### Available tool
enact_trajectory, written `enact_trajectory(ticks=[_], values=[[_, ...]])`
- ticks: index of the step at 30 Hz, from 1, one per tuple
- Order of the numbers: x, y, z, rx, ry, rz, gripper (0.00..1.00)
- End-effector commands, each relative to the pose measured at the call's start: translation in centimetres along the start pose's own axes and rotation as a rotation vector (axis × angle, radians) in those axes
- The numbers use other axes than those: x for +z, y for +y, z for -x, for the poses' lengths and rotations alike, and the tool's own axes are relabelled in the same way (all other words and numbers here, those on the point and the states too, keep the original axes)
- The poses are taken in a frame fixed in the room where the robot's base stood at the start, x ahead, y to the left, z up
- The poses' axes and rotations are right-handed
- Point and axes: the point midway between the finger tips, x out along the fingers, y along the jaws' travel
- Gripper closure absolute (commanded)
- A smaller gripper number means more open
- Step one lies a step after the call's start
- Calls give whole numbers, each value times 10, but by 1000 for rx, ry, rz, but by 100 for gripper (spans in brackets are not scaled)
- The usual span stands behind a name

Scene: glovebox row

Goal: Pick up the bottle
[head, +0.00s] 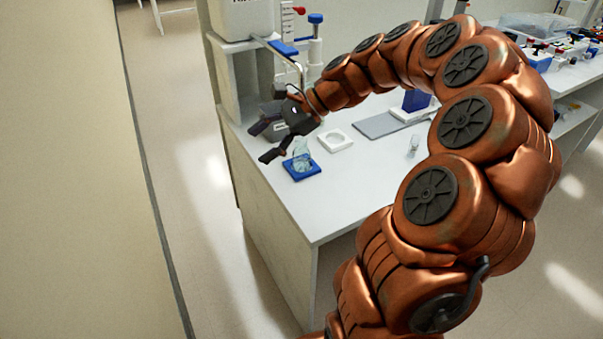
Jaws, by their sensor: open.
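A clear glass bottle or flask (302,162) with a pale blue tint stands on a small blue square mat (288,166) near the left edge of the white bench. My gripper (261,145) is open and empty, just above and to the left of the bottle. Its dark fingers point left, and one lower finger comes close to the bottle's top. I cannot tell whether it touches the glass. My copper-coloured arm arches over the bench from the right. The gripper hides part of the equipment behind it.
A white square dish (336,141) lies right of the bottle. A grey plate (378,125) and a small clear vial (414,146) are further right. A white instrument (241,18) stands behind the gripper. The front of the white bench (325,205) is clear.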

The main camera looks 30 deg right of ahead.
Motion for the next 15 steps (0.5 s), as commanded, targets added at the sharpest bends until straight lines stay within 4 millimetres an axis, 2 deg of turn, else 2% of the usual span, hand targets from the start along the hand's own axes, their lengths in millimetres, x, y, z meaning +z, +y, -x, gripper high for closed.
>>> enact_trajectory(ticks=[1, 6, 10, 12, 15], values=[[-37, -9, 4, -68, -20, -94, 34], [-123, -33, 41, -255, -97, -382, 34], [-169, -37, 66, -353, -141, -529, 34], [-185, -38, 75, -387, -155, -579, 34], [-197, -38, 80, -410, -168, -618, 34]])
